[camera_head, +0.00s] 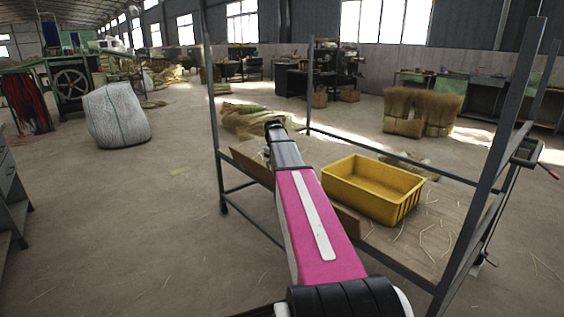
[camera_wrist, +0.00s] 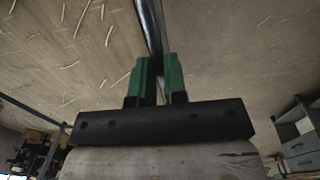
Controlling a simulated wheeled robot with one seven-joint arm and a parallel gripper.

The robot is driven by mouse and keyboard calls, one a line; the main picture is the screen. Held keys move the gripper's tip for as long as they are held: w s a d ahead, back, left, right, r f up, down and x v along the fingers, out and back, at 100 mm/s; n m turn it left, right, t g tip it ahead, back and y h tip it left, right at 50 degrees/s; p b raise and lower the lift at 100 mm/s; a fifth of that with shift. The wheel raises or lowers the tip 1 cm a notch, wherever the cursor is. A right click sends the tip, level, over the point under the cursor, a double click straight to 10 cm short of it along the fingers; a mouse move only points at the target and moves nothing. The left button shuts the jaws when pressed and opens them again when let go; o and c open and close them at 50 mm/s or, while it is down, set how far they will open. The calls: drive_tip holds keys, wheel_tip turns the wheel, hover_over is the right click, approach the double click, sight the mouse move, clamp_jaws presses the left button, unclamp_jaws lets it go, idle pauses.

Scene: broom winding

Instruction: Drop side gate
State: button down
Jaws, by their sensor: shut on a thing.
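The side gate (camera_head: 251,166) is a low brown board standing along the left edge of the rack's wooden deck. My pink arm crosses in front of its middle, and another stretch of it shows to the right of the arm. In the wrist view, my gripper (camera_wrist: 154,77) has two green fingers closed on a thin upright edge, which looks like the side gate (camera_wrist: 150,25) seen from above. The gripped part is mostly hidden between the fingers. In the head view, my fingers are hidden.
A yellow crate (camera_head: 372,188) stands on the deck (camera_head: 425,235) among loose straws. Grey posts (camera_head: 490,160) rise at the rack's corners. A white sack (camera_head: 115,115) stands left, and straw bundles (camera_head: 420,108) stand behind. The floor (camera_head: 150,220) left of the rack is clear.

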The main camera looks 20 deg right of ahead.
drive_tip(key=s+a+f+t+h, duration=0.35)
drive_tip(key=a+f+h, duration=0.3)
drive_tip(key=a, duration=0.35)
drive_tip(key=s+a+f+h, duration=0.1)
drive_tip(key=a+f+h, duration=0.1)
drive_tip(key=f, duration=0.3)
drive_tip(key=a+f+t+h, duration=0.1)
drive_tip(key=a+f+h, duration=0.1)
drive_tip(key=f+h, duration=0.2)
drive_tip(key=shift+s+a+f, duration=0.3)
drive_tip(key=shift+s+f, duration=0.1)
drive_tip(key=shift+f, duration=0.6)
drive_tip(key=c, duration=1.2)
unclamp_jaws()
drive_tip(key=shift+o, duration=0.2)
drive_tip(key=v, duration=1)
drive_tip(key=shift+s+a, duration=0.2)
drive_tip(key=shift+a, duration=0.15)
